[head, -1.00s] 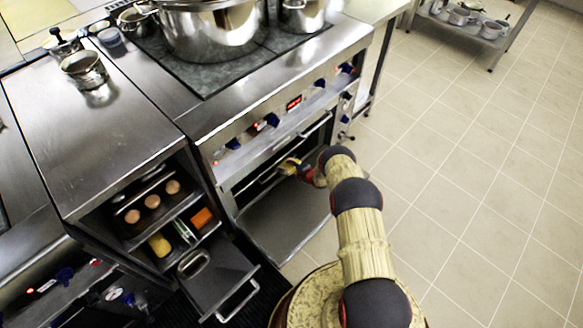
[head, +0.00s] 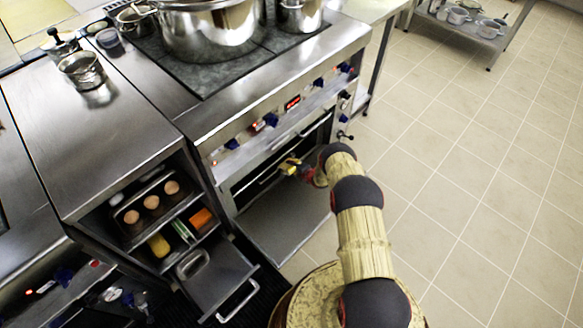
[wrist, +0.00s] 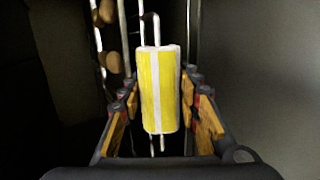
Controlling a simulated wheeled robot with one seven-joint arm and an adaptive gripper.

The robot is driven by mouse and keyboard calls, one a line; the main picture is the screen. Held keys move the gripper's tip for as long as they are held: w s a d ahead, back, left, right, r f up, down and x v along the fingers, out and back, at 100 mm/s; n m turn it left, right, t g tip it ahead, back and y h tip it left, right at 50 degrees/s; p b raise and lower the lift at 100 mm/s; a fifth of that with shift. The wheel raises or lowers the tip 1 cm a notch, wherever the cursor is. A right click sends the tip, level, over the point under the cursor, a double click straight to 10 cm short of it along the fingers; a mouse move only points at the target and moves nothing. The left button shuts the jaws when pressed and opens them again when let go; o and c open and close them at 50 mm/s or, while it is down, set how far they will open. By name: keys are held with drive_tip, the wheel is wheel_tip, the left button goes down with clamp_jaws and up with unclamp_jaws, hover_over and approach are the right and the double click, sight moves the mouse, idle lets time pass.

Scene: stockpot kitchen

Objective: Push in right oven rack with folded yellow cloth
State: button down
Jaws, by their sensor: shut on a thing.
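The folded yellow cloth (wrist: 148,92), with a pale stripe, lies between the fingers of my gripper (wrist: 160,98) in the wrist view. My gripper is shut on it. In the head view my gripper (head: 292,168) is at the open oven front (head: 285,170), and the cloth shows only as a small yellow patch. Rack rods (wrist: 151,28) run behind and beyond the cloth in the wrist view; I cannot tell if the cloth touches them. The oven door (head: 283,225) is folded down below my gripper. Much of the rack is hidden by the cloth and the dark.
A large pot (head: 210,30) stands on the stove top. To the left, a cabinet holds a tray with brown round items (head: 152,202) and small colored things, with an open drawer (head: 212,280) below. The tiled floor (head: 470,180) at right is clear.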

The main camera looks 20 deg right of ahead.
drive_tip(key=shift+r, duration=0.1)
idle(0.3)
drive_tip(key=shift+d+p+v, duration=0.2)
drive_tip(key=shift+p+v, duration=0.6)
drive_tip(key=shift+v, duration=0.4)
drive_tip(key=shift+d+p+v, duration=0.15)
drive_tip(key=shift+p+v, duration=0.6)
drive_tip(key=shift+v, duration=0.45)
drive_tip(key=shift+w, duration=0.1)
